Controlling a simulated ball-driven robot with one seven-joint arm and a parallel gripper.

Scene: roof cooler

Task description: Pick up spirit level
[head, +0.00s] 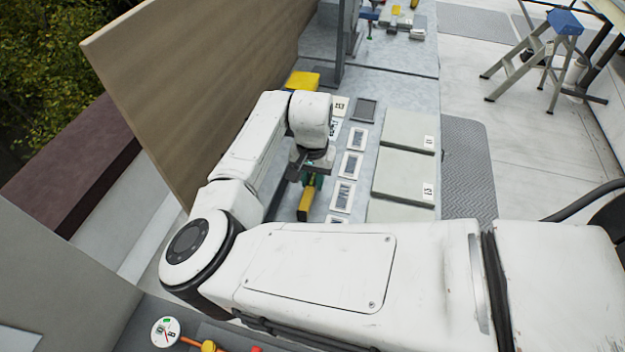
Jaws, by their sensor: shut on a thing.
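A yellow bar, which looks like the spirit level (306,204), shows below my gripper over the grey metal surface. My gripper (309,174) points down and is shut on it near its far part. A green patch shows between the jaws and the yellow part. My wrist hides the far end of the level. I cannot tell whether the level touches the surface or is held just above it.
Several labelled plates (352,165) and pale flat panels (404,175) lie right of my gripper. A tall wooden board (190,75) stands on the left. A yellow object (302,80) sits behind my wrist. A stepladder (540,55) stands on the floor at upper right.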

